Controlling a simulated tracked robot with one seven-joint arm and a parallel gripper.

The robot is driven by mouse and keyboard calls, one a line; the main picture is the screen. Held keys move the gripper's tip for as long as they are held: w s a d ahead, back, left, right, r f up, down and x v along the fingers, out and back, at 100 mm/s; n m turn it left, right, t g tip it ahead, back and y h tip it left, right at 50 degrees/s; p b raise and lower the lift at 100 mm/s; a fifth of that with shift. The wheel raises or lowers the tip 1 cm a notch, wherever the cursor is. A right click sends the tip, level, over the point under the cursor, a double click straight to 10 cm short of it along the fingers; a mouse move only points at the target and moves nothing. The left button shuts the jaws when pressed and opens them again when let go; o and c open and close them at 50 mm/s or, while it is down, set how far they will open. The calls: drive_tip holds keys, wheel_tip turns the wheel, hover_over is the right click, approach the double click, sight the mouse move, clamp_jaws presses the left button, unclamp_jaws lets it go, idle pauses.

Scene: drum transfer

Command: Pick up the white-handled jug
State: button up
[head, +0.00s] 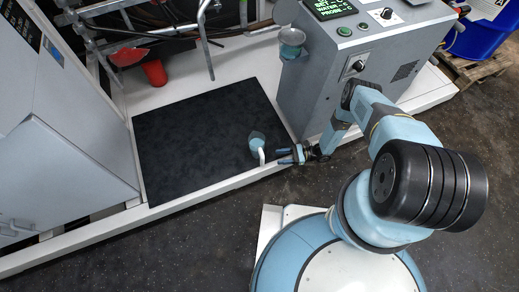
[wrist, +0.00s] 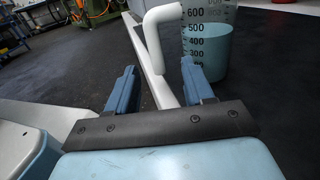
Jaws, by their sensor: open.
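The jug (head: 256,139) stands on the black mat near its front right corner, its white handle (head: 262,156) facing toward my gripper. In the wrist view the jug (wrist: 208,50) is a clear measuring vessel with printed marks and blue-green contents, its top cut off by the frame. Its white handle (wrist: 153,45) juts left, ahead of my fingers. My gripper (head: 289,155) is to the right of the jug, at the mat's edge. In the wrist view my gripper (wrist: 160,88) is open, with two blue fingers apart and nothing between the fingertips that I can tell is held.
The black mat (head: 190,140) lies on a white platform with a raised front edge (head: 195,195). A grey control cabinet (head: 320,85) stands close behind my gripper. A grey cabinet (head: 70,150) is at left. A red funnel-like thing (head: 154,72) is at the back. Most of the mat is clear.

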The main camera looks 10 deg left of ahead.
sight(262, 160)
drive_tip(key=x, duration=0.9)
drive_tip(key=shift+s+a, duration=0.1)
drive_tip(key=shift+s, duration=0.35)
drive_tip(key=shift+a, duration=0.35)
clamp_jaws()
